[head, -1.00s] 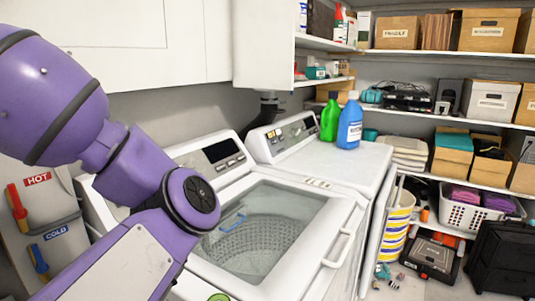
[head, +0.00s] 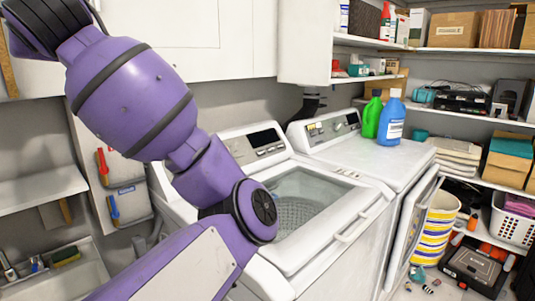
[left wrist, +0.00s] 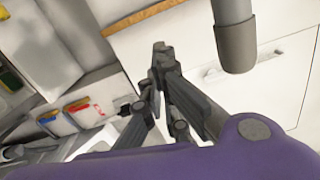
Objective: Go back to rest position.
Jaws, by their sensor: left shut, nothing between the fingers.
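My left arm, purple with dark bands, crosses the left half of the head view. Its gripper is out of that view. In the left wrist view my left gripper (left wrist: 160,62) is shut and empty, its dark fingers together. A white cabinet front (left wrist: 265,75) with a handle lies behind it there. My right gripper is in neither view.
Two white washing machines stand side by side; the nearer lid (head: 345,225) borders a window showing the drum. A green bottle (head: 372,118) and a blue bottle (head: 391,122) stand on the far machine. A sink (head: 65,280) is at lower left. Shelves with boxes line the right.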

